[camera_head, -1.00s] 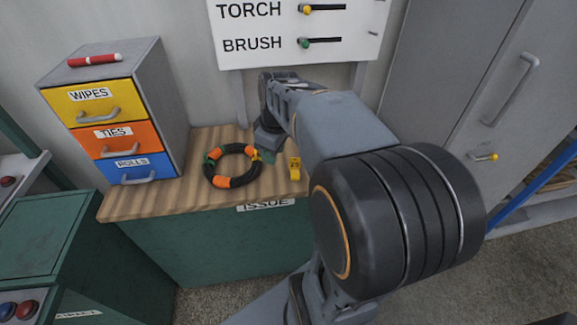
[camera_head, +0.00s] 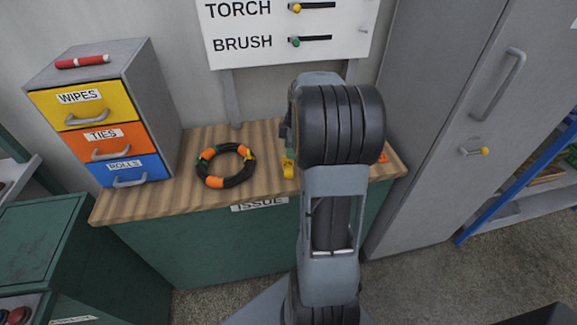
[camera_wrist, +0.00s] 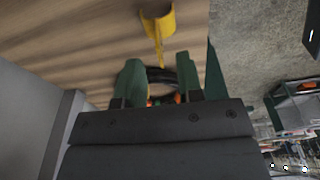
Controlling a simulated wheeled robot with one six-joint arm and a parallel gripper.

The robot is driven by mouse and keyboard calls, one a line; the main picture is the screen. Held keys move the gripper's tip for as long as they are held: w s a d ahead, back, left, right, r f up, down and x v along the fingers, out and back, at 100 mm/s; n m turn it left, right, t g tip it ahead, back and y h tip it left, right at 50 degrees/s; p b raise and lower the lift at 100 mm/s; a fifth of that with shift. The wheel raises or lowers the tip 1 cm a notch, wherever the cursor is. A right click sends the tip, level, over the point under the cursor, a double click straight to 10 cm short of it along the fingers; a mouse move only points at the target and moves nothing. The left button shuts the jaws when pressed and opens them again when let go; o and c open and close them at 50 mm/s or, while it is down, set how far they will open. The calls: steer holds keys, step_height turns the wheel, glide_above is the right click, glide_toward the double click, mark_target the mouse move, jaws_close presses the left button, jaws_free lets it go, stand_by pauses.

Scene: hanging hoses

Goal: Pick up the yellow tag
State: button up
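The yellow tag (camera_head: 288,168) lies on the wooden bench top, right of the black, orange and green hose ring, and my arm partly covers it in the head view. In the wrist view the yellow tag (camera_wrist: 157,24) shows just beyond my fingertips, a curved yellow piece with a narrow strip pointing toward the gap. My gripper (camera_wrist: 158,60) has its two green fingers apart with nothing held between them. In the head view my gripper is mostly hidden behind my arm.
The hose ring (camera_head: 226,165) lies left of the tag. A drawer unit (camera_head: 112,115) stands at the bench's left end. A small orange thing (camera_head: 383,157) lies at the right end. A grey cabinet (camera_head: 440,130) stands right, and a labelled board (camera_head: 335,40) is behind.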

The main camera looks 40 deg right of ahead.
mark_target(287, 167)
steer(key=shift+w+a+f+p, duration=0.1)
steer(key=shift+w+a+f, duration=0.1)
steer(key=shift+f, duration=0.75)
steer(key=shift+w+a+f+p, duration=0.1)
steer(key=shift+a+f, duration=0.1)
steer(key=shift+f, duration=0.7)
steer(key=shift+w+a+f+p, duration=0.1)
steer(key=shift+a+f, duration=0.1)
steer(key=shift+f, duration=0.75)
steer(key=shift+c, duration=0.4)
jaws_close()
